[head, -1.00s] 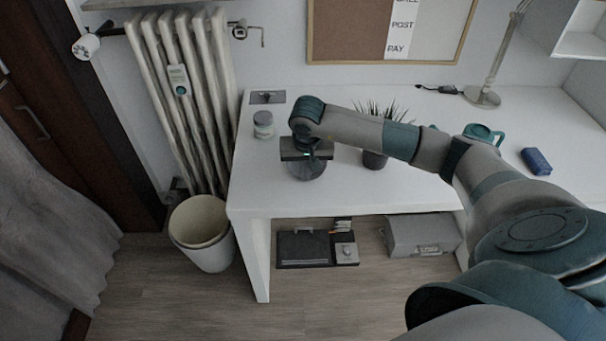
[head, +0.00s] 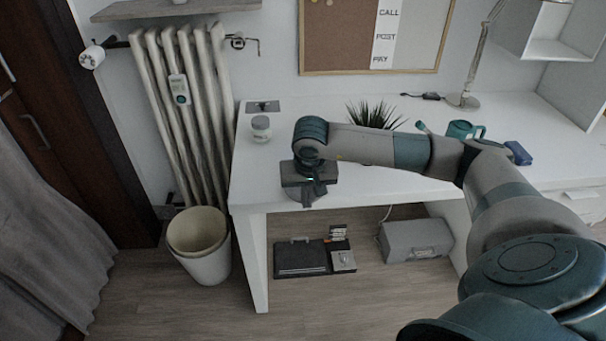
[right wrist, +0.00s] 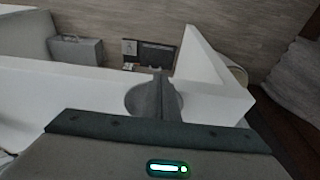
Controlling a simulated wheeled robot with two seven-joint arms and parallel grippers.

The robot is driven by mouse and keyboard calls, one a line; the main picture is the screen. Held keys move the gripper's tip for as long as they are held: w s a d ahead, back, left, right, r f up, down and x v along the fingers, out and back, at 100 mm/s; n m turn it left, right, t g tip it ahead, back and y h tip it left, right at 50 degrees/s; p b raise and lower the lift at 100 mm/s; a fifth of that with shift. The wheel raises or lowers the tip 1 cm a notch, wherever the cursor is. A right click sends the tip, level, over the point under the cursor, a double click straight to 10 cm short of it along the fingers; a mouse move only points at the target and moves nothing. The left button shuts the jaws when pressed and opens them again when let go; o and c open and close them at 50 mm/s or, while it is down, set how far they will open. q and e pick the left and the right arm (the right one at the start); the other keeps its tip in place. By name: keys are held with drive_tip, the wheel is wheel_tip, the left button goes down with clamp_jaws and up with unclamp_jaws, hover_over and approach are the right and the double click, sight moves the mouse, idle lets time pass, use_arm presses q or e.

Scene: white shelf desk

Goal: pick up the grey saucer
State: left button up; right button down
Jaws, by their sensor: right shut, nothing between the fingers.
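The grey saucer (right wrist: 137,99) is a round disc on the white desk (right wrist: 85,85) in the right wrist view, close to the desk's front edge. The fingers of my right gripper (right wrist: 163,78) cross in front of its middle and hide part of it. I cannot tell whether they touch it. In the head view my right gripper (head: 307,201) points down near the desk's front edge and is shut with nothing held. There the saucer is mostly hidden behind the gripper. My left gripper is not in view.
A white-lidded jar (head: 261,129) stands behind the gripper. A potted plant (head: 372,114) and a teal mug (head: 463,130) stand behind my right arm. A blue object (head: 518,153) lies at the right. A bin (head: 198,240) stands left of the desk; a grey box (head: 415,243) lies underneath.

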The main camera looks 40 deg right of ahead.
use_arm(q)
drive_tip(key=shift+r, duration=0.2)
use_arm(e)
drive_tip(key=shift+w+d+r, duration=0.1)
drive_tip(key=shift+r, duration=0.5)
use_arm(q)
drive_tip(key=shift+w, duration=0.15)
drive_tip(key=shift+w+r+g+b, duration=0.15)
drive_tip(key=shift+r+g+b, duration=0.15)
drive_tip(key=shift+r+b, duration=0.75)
use_arm(e)
drive_tip(key=s+a, duration=0.6)
drive_tip(key=s, duration=0.4)
drive_tip(key=shift+s+a+r, duration=0.15)
drive_tip(key=shift+r, duration=0.25)
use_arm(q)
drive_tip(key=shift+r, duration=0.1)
